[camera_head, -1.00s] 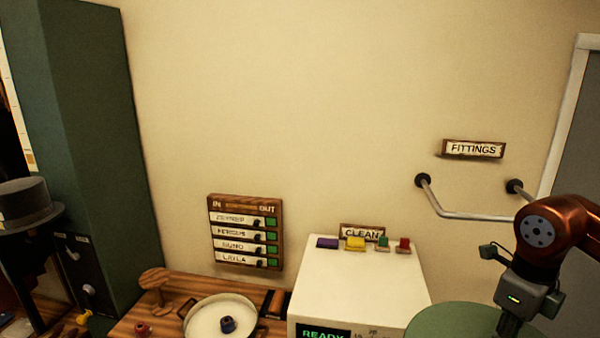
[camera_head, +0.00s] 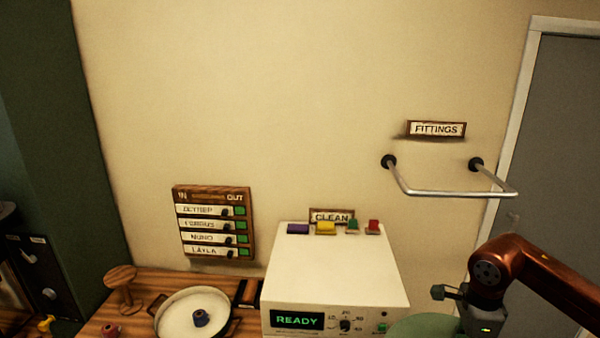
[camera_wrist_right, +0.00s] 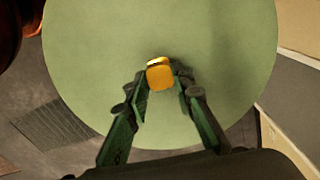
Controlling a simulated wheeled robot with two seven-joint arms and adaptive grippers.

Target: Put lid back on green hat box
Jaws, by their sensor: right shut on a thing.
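A round green lid (camera_wrist_right: 220,60) fills much of the right wrist view, with a yellow-orange knob (camera_wrist_right: 160,76) near its middle. My right gripper (camera_wrist_right: 161,84) is shut on the knob, one finger at each side. In the head view, part of the green lid (camera_head: 425,326) shows at the bottom edge, below my right wrist. The fingers are out of frame there. No hat box body can be made out, and my left gripper is not in view.
A white machine (camera_head: 335,270) reading READY stands left of the lid, with coloured blocks on top. A round pale tray (camera_head: 180,316) sits on the wooden table (camera_head: 150,285). A metal rail (camera_head: 450,192) juts from the wall. A grey door (camera_head: 560,150) is at right.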

